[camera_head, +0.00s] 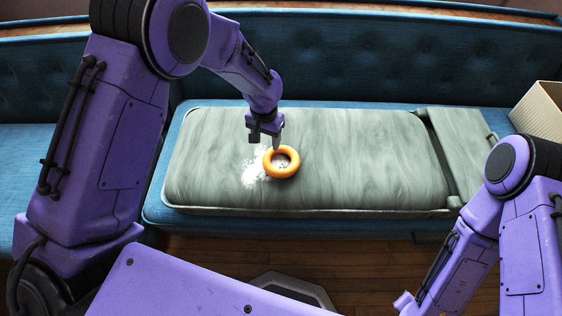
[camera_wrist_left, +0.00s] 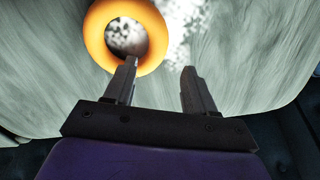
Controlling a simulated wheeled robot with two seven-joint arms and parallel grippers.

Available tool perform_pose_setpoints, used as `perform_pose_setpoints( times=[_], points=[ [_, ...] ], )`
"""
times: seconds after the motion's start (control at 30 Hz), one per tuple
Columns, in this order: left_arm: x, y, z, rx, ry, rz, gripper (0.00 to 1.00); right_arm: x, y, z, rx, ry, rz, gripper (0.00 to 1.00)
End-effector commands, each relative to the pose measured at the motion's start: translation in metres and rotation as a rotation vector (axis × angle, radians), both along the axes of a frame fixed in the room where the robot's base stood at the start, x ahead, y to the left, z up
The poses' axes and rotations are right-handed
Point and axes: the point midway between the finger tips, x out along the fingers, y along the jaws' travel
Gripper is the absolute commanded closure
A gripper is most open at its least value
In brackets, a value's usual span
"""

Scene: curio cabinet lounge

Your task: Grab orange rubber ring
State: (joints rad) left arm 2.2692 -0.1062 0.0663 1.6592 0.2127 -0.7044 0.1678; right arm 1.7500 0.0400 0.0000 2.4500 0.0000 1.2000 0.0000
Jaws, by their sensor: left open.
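The orange rubber ring (camera_head: 281,174) lies flat on the grey-green cushion (camera_head: 350,160) on the blue bench. My left gripper (camera_head: 277,148) is above the ring's far edge, pointing down. In the left wrist view my left gripper (camera_wrist_left: 157,75) is open with nothing between its fingers. There the ring (camera_wrist_left: 153,56) sits beyond the fingertips, and the left finger's tip overlaps its rim in the picture. I cannot tell whether they touch. My right arm is at the lower right of the head view, and its gripper does not show clearly.
A white speckled patch (camera_head: 251,172) marks the cushion left of the ring. A strapped grey-green section (camera_head: 461,150) is at the cushion's right end. A beige box (camera_head: 541,115) stands at the far right. The blue backrest (camera_head: 370,60) rises behind. The cushion right of the ring is clear.

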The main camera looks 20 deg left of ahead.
Motion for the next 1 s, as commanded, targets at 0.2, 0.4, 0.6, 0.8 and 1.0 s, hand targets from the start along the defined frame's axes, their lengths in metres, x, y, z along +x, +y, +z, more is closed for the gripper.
perform_pose_setpoints(
  times=[0.2, 0.4, 0.6, 0.8, 1.0],
  points=[
    [-0.006, -0.003, -0.034, 0.0, 0.002, -0.001, 0.45, 0.0, 0.0, -0.005, 0.0, 0.0, 0.0, 0.57],
    [-0.006, -0.003, -0.057, 0.002, -0.001, 0.0, 0.45, 0.0, 0.0, -0.008, 0.0, 0.0, 0.0, 0.57],
    [-0.006, -0.003, -0.057, 0.002, -0.001, 0.0, 0.45, 0.0, 0.0, -0.007, 0.0, 0.0, 0.0, 0.57],
    [-0.006, -0.003, -0.057, 0.001, -0.001, 0.0, 1.0, 0.0, 0.0, -0.007, 0.0, 0.0, 0.0, 0.57],
    [-0.006, -0.003, -0.057, 0.001, -0.001, 0.0, 1.0, 0.0, 0.0, -0.007, 0.0, 0.0, 0.0, 0.57]
  ],
)
